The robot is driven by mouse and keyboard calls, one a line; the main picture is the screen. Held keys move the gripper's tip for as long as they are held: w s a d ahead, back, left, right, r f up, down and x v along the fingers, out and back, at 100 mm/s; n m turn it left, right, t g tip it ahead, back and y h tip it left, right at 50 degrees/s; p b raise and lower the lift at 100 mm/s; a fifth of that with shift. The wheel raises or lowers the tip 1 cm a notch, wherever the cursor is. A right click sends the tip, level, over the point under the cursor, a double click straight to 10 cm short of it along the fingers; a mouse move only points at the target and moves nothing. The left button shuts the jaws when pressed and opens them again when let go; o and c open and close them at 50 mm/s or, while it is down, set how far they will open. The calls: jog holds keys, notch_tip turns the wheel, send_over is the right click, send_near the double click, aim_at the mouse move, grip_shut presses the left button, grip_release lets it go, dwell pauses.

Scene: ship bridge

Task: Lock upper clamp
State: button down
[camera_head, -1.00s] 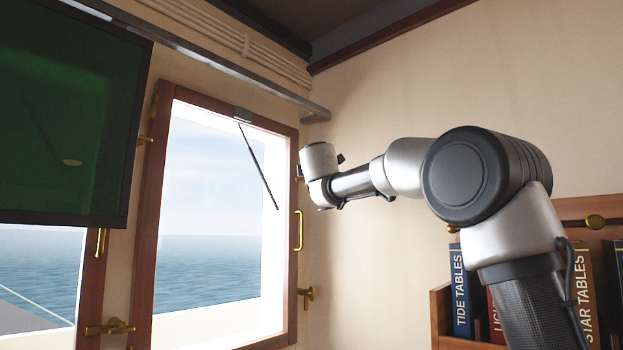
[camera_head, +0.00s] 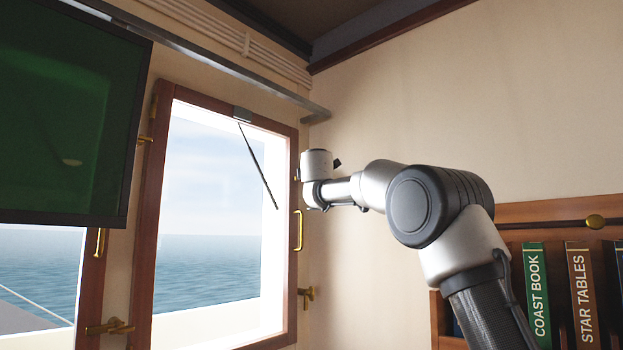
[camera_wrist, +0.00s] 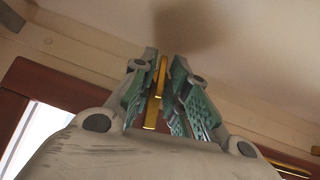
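The upper clamp is a brass piece on the right side of the wooden window frame (camera_head: 150,225). In the wrist view, its narrow brass lever (camera_wrist: 151,113) stands between the green-padded fingers of my gripper (camera_wrist: 165,68). The fingers are close on both sides of the lever, with a slim gap showing at the right finger. I cannot tell whether the left finger touches it. In the head view, my wrist hides the fingers and most of this clamp.
A brass pull handle (camera_head: 298,230) and a lower brass clamp (camera_head: 306,296) sit below on the window's right side. A dark green screen (camera_head: 65,120) hangs at left. A bookshelf with a green book (camera_head: 537,295) is at right. The wall between is clear.

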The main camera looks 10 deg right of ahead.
jog(key=shift+r, duration=0.1)
jog(key=shift+r+m+g, duration=0.1)
jog(key=shift+m+g, duration=0.3)
jog(key=shift+m, duration=0.1)
jog(key=shift+m+g, duration=0.7)
jog(key=c, duration=1.4)
grip_release()
